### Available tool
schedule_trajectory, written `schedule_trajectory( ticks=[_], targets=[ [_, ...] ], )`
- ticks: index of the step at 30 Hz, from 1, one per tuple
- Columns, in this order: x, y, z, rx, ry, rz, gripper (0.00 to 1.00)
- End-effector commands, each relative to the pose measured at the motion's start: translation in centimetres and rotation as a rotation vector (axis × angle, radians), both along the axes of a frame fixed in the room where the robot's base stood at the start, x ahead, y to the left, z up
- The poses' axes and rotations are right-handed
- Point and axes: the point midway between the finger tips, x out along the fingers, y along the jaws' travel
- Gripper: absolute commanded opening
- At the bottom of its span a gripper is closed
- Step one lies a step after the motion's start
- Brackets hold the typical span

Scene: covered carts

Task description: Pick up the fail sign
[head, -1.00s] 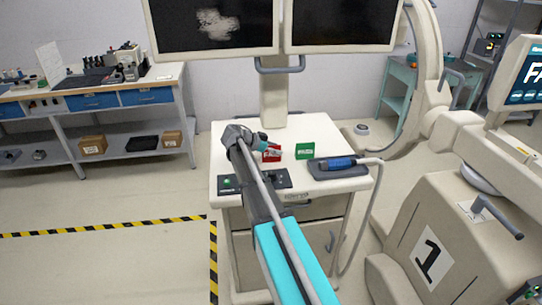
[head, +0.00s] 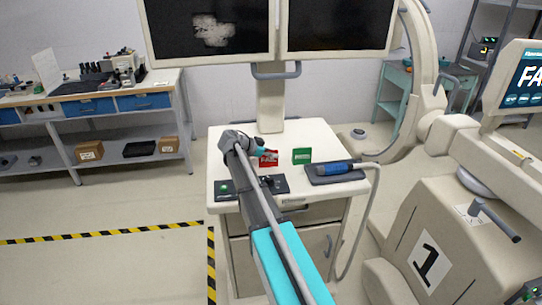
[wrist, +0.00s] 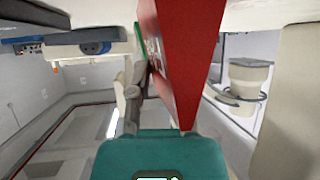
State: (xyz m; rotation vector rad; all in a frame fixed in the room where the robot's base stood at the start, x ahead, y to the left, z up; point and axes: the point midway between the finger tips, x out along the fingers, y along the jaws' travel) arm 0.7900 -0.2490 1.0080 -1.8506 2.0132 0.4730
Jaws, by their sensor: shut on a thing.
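The red fail sign (head: 268,161) is at the cart top's left-middle, its lettered face towards the head camera. My gripper (head: 262,151) is at the sign's upper part and shut on it. In the wrist view the sign (wrist: 187,60) stands large and close, seen nearly edge-on, beyond the teal end of my gripper (wrist: 160,145). The fingertips are mostly hidden. I cannot tell whether the sign's lower edge touches the cart top.
A green sign (head: 301,156) stands just right of the red one. A blue-handled probe (head: 335,168) lies on a dark pad at the right. A dark control panel (head: 275,184) is in front. Monitors (head: 336,26) hang behind the cart (head: 308,136).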

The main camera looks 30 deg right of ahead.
Motion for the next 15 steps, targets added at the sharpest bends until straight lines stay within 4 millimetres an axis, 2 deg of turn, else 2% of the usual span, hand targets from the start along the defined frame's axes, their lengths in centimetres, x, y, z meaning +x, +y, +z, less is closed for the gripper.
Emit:
schedule_trajectory(
  ticks=[8, 15],
  targets=[
    [0.0, 0.0, 1.5, 0.000, 0.000, 0.000, 0.01],
    [-0.3, -0.2, 3.8, 0.000, 0.000, -0.001, 0.01]
  ],
)
